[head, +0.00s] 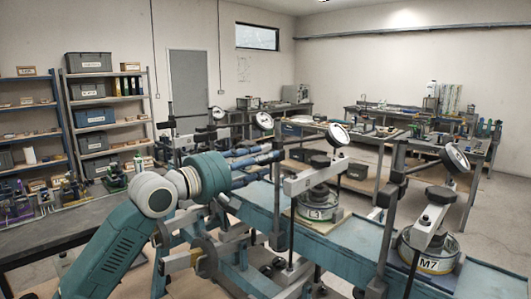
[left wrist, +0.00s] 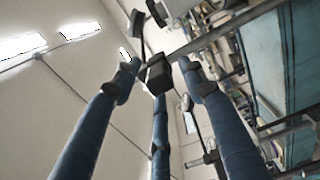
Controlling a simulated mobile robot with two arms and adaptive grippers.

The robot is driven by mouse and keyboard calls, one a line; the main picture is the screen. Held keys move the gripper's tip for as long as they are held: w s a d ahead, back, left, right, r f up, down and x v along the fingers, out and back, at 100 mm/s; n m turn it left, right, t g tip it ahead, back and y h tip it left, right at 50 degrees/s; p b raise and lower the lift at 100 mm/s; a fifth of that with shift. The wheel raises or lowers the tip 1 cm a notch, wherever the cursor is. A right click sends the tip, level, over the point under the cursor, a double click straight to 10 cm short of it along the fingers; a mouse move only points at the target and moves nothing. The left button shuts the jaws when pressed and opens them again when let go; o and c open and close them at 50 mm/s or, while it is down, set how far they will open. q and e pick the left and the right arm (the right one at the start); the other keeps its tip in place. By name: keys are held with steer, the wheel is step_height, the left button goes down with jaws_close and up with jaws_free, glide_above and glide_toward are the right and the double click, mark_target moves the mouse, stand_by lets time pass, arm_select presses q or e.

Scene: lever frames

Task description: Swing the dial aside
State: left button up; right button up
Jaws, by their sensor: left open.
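Several round white-faced dials stand on the lever frames. One dial (head: 338,134) is above the pot marked E3 (head: 318,208), one (head: 264,121) is farther back, and one (head: 454,156) is at the right above the pot marked M7 (head: 430,262). I cannot tell which the task means. My left gripper (head: 278,165) has its blue fingers spread and empty, pointing right, close to the upright post of the E3 frame; contact cannot be told. My right gripper is out of view.
A pale lever bar (head: 313,178) spans over the E3 pot, and another post (head: 390,200) stands right of it. The blue bench (head: 350,247) carries the frames. Shelves (head: 110,110) line the left wall. Open floor lies at right.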

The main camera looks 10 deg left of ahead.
arm_select(q)
steer(key=shift+x, duration=0.85)
steer(key=shift+c, duration=0.5)
jaws_close()
